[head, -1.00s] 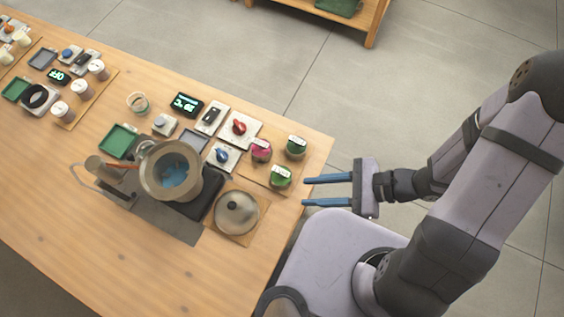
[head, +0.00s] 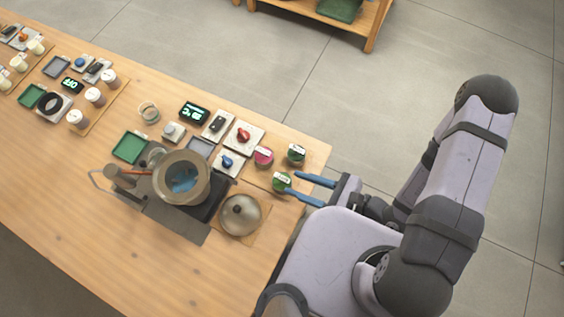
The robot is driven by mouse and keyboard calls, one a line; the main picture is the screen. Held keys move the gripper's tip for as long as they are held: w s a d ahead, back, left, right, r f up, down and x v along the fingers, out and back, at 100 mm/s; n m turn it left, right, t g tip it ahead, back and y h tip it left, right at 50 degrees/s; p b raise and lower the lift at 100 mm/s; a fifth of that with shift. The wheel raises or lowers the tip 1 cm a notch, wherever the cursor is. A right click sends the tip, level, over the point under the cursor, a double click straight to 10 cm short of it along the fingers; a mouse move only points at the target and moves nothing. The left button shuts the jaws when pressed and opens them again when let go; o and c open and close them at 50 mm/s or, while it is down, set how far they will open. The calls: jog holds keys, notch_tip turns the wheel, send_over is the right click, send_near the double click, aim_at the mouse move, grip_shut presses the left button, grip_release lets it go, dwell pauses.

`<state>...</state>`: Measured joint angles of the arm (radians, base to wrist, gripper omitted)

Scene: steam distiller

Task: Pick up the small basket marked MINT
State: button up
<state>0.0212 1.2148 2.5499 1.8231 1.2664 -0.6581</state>
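Three small round baskets with white labels stand near the table's right end: a green one (head: 296,154) at the back, a pink one (head: 263,157) to the left, and a green one (head: 281,183) in front. The lettering is too small to read, so I cannot tell which says MINT. My gripper (head: 292,183) is open, its two blue fingers pointing left at the front green basket. The fingertips are right at that basket's right side. I cannot tell whether they touch it or reach around it.
A steel pot (head: 182,178) on a dark base stands left of the baskets, with a domed lid (head: 240,214) on a board beside it. Switches, a red knob (head: 243,135) and a lit display (head: 194,112) lie behind. The table's front left is clear.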

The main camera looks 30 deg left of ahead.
aim_at(286, 181)
jog(key=shift+a+f, duration=0.2)
jog(key=shift+a, duration=0.3)
jog(key=shift+a, duration=0.1)
jog(key=shift+p+x, duration=1)
jog(key=shift+x, duration=0.35)
jog(key=shift+f+p+x, duration=0.25)
jog(key=shift+p+x, duration=0.05)
jog(key=shift+x, duration=0.85)
jog(key=shift+w, duration=0.1)
jog(key=shift+r, duration=0.1)
grip_shut()
